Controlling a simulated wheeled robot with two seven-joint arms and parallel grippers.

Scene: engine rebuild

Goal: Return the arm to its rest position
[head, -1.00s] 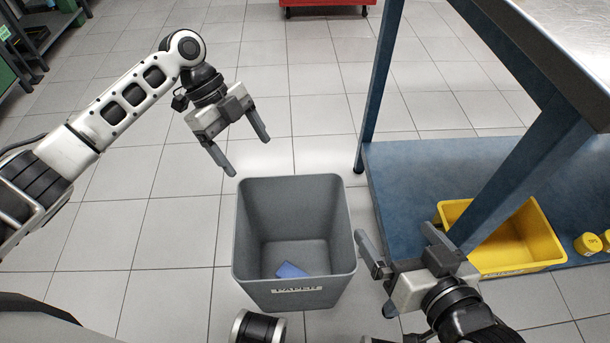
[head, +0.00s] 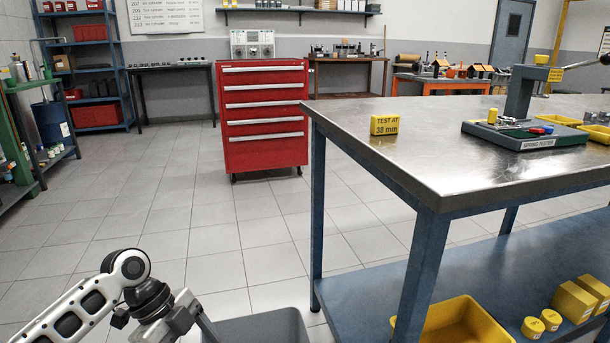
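My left arm (head: 95,302) comes in at the lower left of the head view. My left gripper (head: 195,325) is cut off by the bottom edge, with only part of its body and one finger showing, so its opening is hidden. It is just left of the grey bin (head: 262,327), of which only the upper rim and part of the inside show. My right arm and gripper are out of view.
A red tool cabinet (head: 263,118) stands behind open tiled floor (head: 150,220).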

